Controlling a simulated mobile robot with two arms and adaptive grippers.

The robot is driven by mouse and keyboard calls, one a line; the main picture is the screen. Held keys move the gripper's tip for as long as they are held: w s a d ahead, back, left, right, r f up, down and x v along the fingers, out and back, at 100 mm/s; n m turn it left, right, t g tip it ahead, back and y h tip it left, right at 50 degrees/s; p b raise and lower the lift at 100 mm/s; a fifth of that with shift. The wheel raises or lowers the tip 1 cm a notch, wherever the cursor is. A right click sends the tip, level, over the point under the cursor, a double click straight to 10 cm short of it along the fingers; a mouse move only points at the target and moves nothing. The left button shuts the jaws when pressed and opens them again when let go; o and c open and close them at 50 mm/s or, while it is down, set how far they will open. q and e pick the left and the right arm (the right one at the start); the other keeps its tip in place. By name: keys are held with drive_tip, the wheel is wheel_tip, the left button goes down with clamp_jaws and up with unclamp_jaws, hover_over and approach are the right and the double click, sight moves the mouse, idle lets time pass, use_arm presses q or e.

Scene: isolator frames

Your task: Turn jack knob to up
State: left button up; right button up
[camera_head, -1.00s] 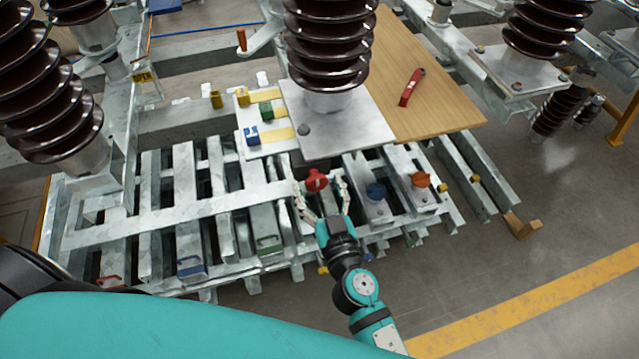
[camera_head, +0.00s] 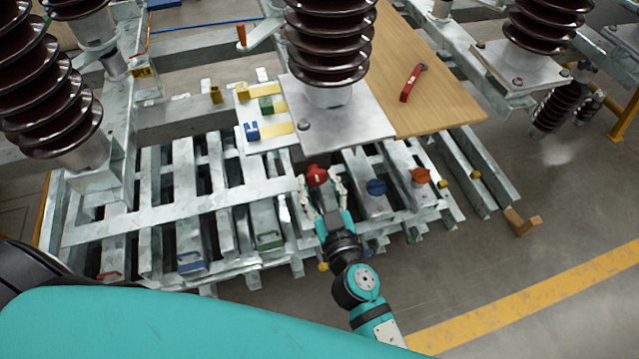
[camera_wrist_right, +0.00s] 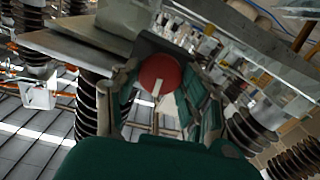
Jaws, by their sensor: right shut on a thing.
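A red knob (camera_head: 317,175) stands on the metal frame below the large brown insulator, near the middle of the head view. My right gripper (camera_head: 322,187) reaches up from below, its two fingers shut on the red knob from either side. In the right wrist view the round red knob (camera_wrist_right: 160,73) shows a pale mark on its lower part and sits between the fingers. A blue knob (camera_head: 376,187) and an orange knob (camera_head: 421,175) stand to its right, apart from the gripper. I cannot tell which is the jack knob. My left gripper is not in view.
Brown ribbed insulators (camera_head: 330,45) rise behind and at both sides. A wooden board (camera_head: 440,110) carries a red-handled tool (camera_head: 411,82). A white panel (camera_head: 250,112) bears yellow, green and blue blocks. Open floor (camera_head: 540,225) lies at the right.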

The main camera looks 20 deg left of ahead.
drive_tip(key=n, duration=0.9)
drive_tip(key=shift+b, duration=0.35)
drive_tip(key=n, duration=0.4)
drive_tip(key=shift+n, duration=0.3)
drive_tip(key=n, duration=0.3)
drive_tip(key=shift+n, duration=0.3)
drive_tip(key=n, duration=0.3)
drive_tip(key=shift+n+p, duration=0.3)
drive_tip(key=n, duration=0.3)
drive_tip(key=shift+n+p, duration=0.35)
drive_tip(key=shift+n, duration=0.05)
drive_tip(key=n+p, duration=0.1)
drive_tip(key=n, duration=0.2)
drive_tip(key=n+p, duration=0.1)
drive_tip(key=n, duration=0.3)
drive_tip(key=shift+n, duration=0.3)
